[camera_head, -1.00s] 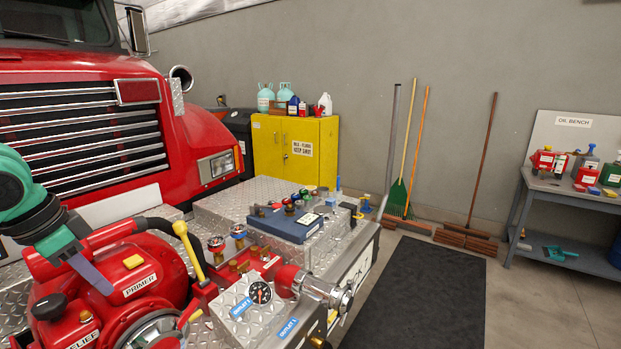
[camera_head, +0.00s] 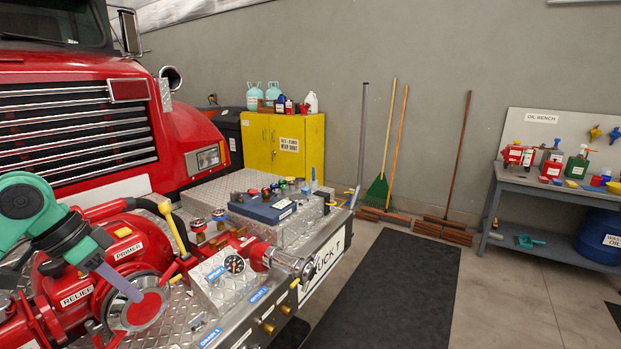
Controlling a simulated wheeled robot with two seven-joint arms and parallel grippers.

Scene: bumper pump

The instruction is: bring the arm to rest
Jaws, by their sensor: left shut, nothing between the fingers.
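My left arm comes in from the left edge in green and dark grey. Its gripper (camera_head: 128,290) is shut and empty, its tip over the red pump near the round silver-rimmed port. I cannot tell from this view whether it touches the pump. The red pump (camera_head: 70,296) sits on the truck's bumper and carries PRIMER and RELIEF labels. My right gripper is not in view.
The diamond-plate bumper (camera_head: 205,190) holds a blue case (camera_head: 262,208) and small fittings. A yellow cabinet (camera_head: 285,150), brooms (camera_head: 384,190) and an oil bench (camera_head: 560,190) stand by the wall. A dark mat (camera_head: 390,290) lies on clear floor to the right.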

